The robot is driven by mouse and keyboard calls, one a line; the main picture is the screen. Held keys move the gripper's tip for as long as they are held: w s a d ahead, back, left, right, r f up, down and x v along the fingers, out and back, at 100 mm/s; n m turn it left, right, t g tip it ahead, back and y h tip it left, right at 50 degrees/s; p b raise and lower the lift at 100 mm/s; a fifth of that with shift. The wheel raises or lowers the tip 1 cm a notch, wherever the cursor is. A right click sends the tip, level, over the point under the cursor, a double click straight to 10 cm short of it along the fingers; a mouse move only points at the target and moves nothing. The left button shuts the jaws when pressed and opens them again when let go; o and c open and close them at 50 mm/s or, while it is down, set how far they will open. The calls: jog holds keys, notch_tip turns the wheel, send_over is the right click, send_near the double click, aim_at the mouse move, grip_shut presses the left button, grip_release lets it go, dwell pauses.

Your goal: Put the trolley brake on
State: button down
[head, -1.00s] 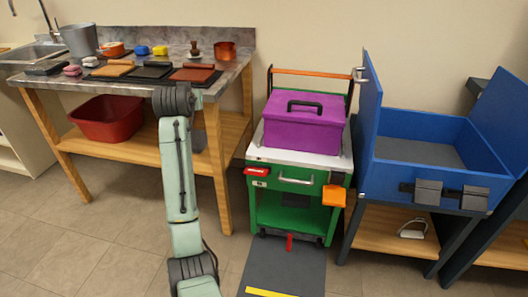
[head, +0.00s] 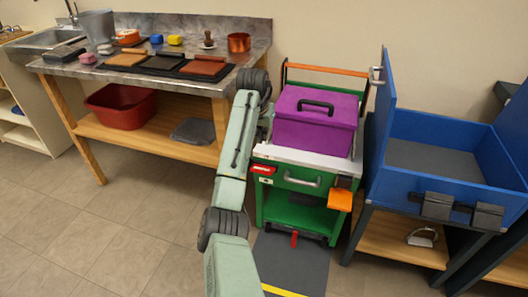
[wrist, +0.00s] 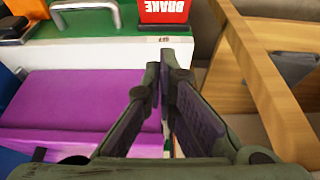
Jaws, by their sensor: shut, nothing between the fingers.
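The green trolley (head: 300,217) with a white top stands between the wooden table and the blue box. A red brake piece (head: 263,169) sits at the top left of its front. In the wrist view the red piece (wrist: 164,11) reads "BRAKE" upside down, and a small tag beside it seems to read "OFF". My gripper (wrist: 166,75) is shut and empty in the wrist view. It appears over the trolley's left edge, beside the purple box (wrist: 85,100) and apart from the brake piece. In the head view my arm mostly hides the gripper.
The purple box (head: 315,125) rests on the trolley top. An orange piece (head: 340,199) sits at the front right, and a red pedal-like piece (head: 294,239) is low down. The wooden table (head: 150,140) is close on the left, the blue box (head: 430,165) on the right.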

jog(key=p, duration=0.2)
send_over(266, 167)
notch_tip(266, 167, down, 9)
jog(key=shift+f, duration=0.1)
jog(key=shift+s+a+f+p, duration=0.15)
jog(key=shift+s+f+p, duration=0.2)
jog(key=shift+f, duration=0.55)
jog(key=shift+s+a+f+p, duration=0.15)
jog(key=shift+s+f+p, duration=0.2)
jog(key=shift+f, duration=0.5)
